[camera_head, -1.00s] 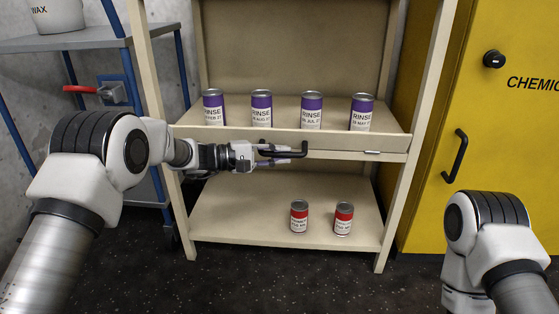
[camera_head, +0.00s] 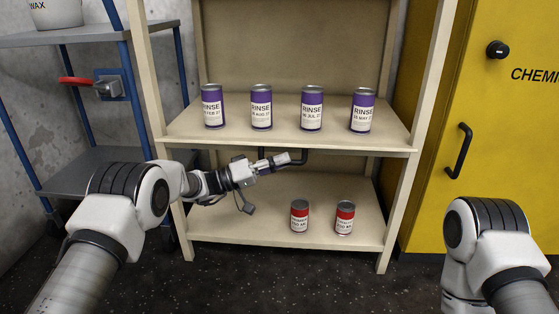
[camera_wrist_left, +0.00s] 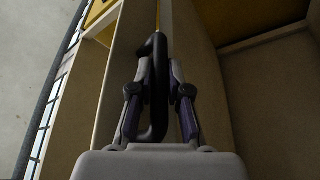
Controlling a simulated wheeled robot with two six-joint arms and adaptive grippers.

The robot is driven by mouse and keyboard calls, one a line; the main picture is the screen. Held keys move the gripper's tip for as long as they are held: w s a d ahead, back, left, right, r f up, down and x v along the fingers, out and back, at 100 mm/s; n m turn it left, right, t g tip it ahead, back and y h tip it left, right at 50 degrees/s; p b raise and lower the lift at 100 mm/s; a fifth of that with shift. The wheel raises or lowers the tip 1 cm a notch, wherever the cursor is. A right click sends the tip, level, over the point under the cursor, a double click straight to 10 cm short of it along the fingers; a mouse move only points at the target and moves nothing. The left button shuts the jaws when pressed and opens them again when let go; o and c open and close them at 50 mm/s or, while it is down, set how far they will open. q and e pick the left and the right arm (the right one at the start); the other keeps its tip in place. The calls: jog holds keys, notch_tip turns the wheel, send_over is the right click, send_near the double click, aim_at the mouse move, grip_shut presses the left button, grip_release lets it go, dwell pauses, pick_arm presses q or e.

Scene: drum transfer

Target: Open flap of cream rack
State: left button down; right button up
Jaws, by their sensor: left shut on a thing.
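The cream rack (camera_head: 424,125) stands ahead. Its flap (camera_head: 290,143) is lowered, and the labels of the purple cans behind it show in full. It is seen nearly edge-on, so its exact angle is hard to tell. The flap's black handle (camera_head: 299,160) sits just below the front edge. My left gripper (camera_head: 283,160) is shut on this handle; the left wrist view shows the fingers either side of the dark bar (camera_wrist_left: 158,88). Part of my right arm shows at lower right, but its gripper is out of view.
Several purple RINSE cans (camera_head: 311,110) stand on the upper shelf. Two red cans (camera_head: 299,217) (camera_head: 344,218) stand on the lower shelf. A yellow cabinet (camera_head: 500,170) is to the right. A grey cart (camera_head: 90,40) with blue posts is to the left.

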pick_arm(q)
jog(key=shift+w+f+m+g+h, duration=0.15)
jog(key=shift+w+m+g+h, duration=0.1)
jog(key=shift+m, duration=0.5)
jog(key=shift+w+f+m+g+h, duration=0.2)
jog(key=shift+m+g, duration=0.1)
jog(key=shift+m, duration=0.4)
jog(key=shift+w+f+m+g+h, duration=0.15)
jog(key=shift+m+g+h, duration=0.1)
jog(key=shift+m, duration=0.5)
jog(key=c, duration=1.1)
grip_release()
jog(key=shift+c, duration=0.2)
jog(key=v, duration=1.2)
jog(key=shift+f, duration=0.1)
